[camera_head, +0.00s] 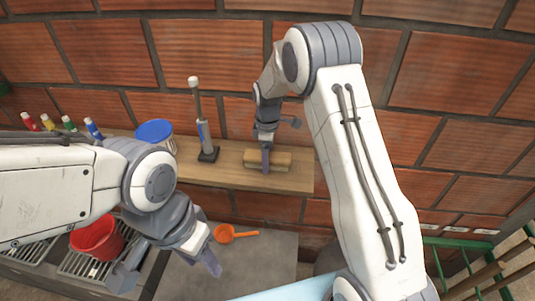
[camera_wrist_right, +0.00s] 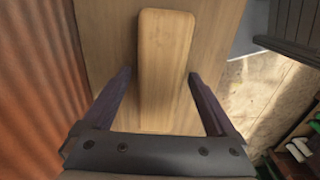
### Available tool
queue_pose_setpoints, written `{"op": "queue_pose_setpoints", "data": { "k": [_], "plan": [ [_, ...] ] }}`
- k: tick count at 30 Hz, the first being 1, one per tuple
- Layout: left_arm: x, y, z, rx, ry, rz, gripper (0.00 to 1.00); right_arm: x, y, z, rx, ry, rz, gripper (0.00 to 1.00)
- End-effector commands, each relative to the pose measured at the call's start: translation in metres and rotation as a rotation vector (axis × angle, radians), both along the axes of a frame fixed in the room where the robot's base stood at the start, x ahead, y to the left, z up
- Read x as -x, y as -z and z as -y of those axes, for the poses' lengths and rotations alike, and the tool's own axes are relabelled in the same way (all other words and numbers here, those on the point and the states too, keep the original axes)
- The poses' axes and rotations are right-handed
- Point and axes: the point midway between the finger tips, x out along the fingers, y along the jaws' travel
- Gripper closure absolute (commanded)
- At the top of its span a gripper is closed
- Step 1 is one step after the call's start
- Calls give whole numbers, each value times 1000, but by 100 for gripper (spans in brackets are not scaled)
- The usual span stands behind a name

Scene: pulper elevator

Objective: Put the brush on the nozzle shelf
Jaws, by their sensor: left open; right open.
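The brush (camera_head: 284,158), a light wooden block, lies on the right part of a wooden wall shelf (camera_head: 230,174). Its bristles do not show. My right gripper (camera_head: 266,157) is at the brush from above. In the right wrist view the brush (camera_wrist_right: 165,62) lies lengthwise between the two open fingers, with a gap on each side, over the shelf board (camera_wrist_right: 112,30). My left gripper (camera_head: 166,270) is open and empty, low in front of the shelf, above the grey counter. I cannot tell from any label whether this shelf is the nozzle shelf.
On the shelf stand a tool on a black base (camera_head: 207,150), a blue-lidded tub (camera_head: 155,131) and several coloured-capped bottles (camera_head: 68,123). Below are an orange scoop (camera_head: 225,233), a red bucket (camera_head: 97,238) and a grey counter (camera_head: 262,265). The brick wall is close behind.

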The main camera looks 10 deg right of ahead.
Motion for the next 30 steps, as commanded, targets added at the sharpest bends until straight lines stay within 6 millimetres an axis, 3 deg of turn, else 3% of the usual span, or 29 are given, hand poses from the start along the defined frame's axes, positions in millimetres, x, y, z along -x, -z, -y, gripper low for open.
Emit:
{"op": "queue_pose_setpoints", "data": {
  "k": [5, 18, 24, 30],
  "plan": [
    [0, 6, 0, 0, 0, 0, 50, -2, -14, 0, 0, 0, 5, 8],
    [0, 32, 0, 0, -2, 0, 50, -1, -102, 0, 0, 0, 4, 8],
    [0, 35, 0, 0, -2, 0, 50, -1, -121, 0, -1, 0, 1, 8],
    [0, 34, 0, 0, -2, 0, 50, 5, -126, -7, -1, 7, 2, 8]
  ]
}}
